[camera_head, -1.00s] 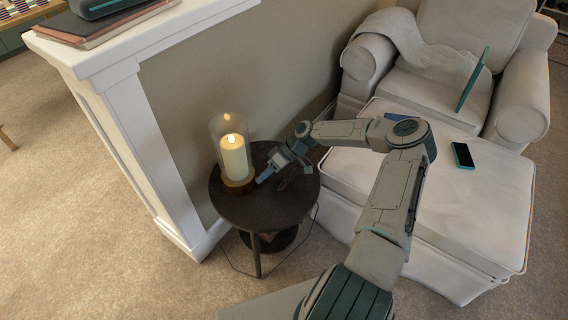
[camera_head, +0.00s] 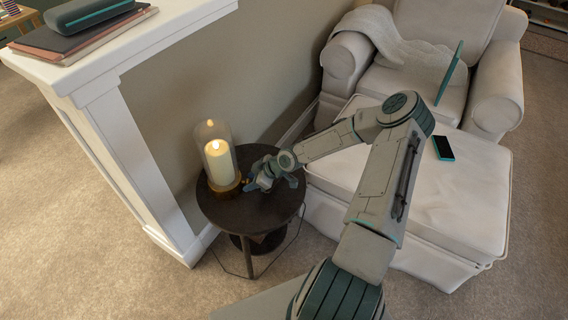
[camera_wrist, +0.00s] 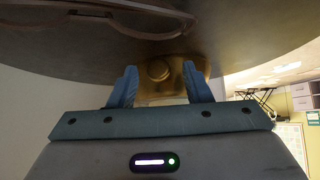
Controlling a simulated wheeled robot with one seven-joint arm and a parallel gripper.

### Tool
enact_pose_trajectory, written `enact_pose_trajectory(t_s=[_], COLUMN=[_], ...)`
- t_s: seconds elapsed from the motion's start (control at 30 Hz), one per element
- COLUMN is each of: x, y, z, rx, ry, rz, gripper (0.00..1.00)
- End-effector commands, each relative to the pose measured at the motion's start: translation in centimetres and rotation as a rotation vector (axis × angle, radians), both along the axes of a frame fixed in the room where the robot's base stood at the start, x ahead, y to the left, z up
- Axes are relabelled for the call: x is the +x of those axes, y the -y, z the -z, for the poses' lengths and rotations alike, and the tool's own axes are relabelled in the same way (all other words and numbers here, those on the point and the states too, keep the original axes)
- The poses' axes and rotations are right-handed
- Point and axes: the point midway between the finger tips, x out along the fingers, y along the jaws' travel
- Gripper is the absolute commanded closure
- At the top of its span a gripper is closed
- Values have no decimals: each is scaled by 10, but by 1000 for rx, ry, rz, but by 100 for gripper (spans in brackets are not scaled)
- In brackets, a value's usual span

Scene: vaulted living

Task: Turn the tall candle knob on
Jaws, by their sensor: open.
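The tall candle (camera_head: 219,163) glows under a clear glass cylinder on a round brass base (camera_head: 226,187), upright on the dark round side table (camera_head: 262,212). In the wrist view, a round brass knob (camera_wrist: 158,70) sticks out from the side of the brass base (camera_wrist: 193,76). My gripper (camera_wrist: 159,76) is open, one blue fingertip on each side of the knob, with a visible gap to each. In the head view, my gripper (camera_head: 254,184) is low over the table at the right of the base. I cannot tell whether the fingers touch the base.
Thin-framed glasses (camera_wrist: 120,22) lie on the table close to my gripper. A white half-wall (camera_head: 140,165) stands left of the table. A white ottoman (camera_head: 425,205) with a dark phone (camera_head: 443,148) and an armchair (camera_head: 497,100) stand to the right.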

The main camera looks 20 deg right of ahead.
Motion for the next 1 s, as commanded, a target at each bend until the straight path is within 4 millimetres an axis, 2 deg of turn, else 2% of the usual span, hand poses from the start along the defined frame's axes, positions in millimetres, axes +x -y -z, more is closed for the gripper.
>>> enact_pose_trajectory(t_s=[0.6, 0.7, 1.0], x=[-4, -15, -46], y=[-2, 11, 37], z=[8, -17, -55], rx=[-95, -94, -92], ry=[208, 208, 205], rz=[-2, 6, 5], gripper=[55, 55, 55])
